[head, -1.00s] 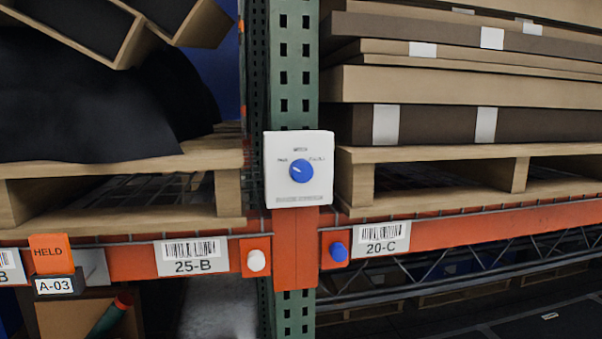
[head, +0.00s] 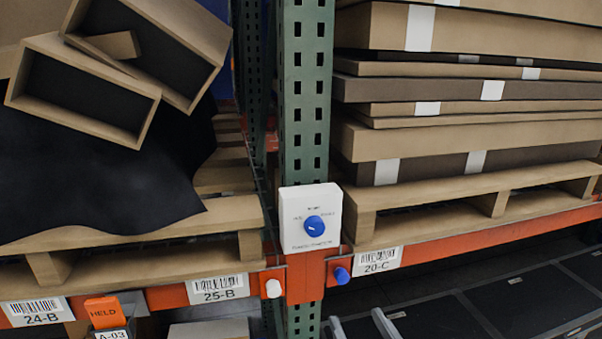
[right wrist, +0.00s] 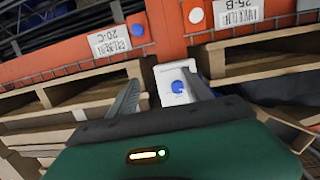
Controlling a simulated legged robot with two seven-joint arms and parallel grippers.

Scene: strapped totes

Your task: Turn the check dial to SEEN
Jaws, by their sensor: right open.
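The check dial is a blue round knob (head: 314,226) on a white box (head: 297,240) fixed to the green rack upright. Its small pale mark points toward the left label; the lettering is too small to read surely. The knob also shows in the right wrist view (right wrist: 179,87), where the scene is upside down. My right gripper (head: 359,317) is open and empty at the bottom edge of the head view, below and right of the box, apart from it. In the right wrist view its fingers (right wrist: 162,80) are spread, with the box seen between them. My left gripper is out of view.
Below the box, the orange beam carries a white button (head: 273,288) and a blue button (head: 342,275). An orange HELD tag (head: 103,312) hangs at lower left. Loaded pallets stand on both sides: dark draped material and open boxes left, flat cartons (head: 460,142) right.

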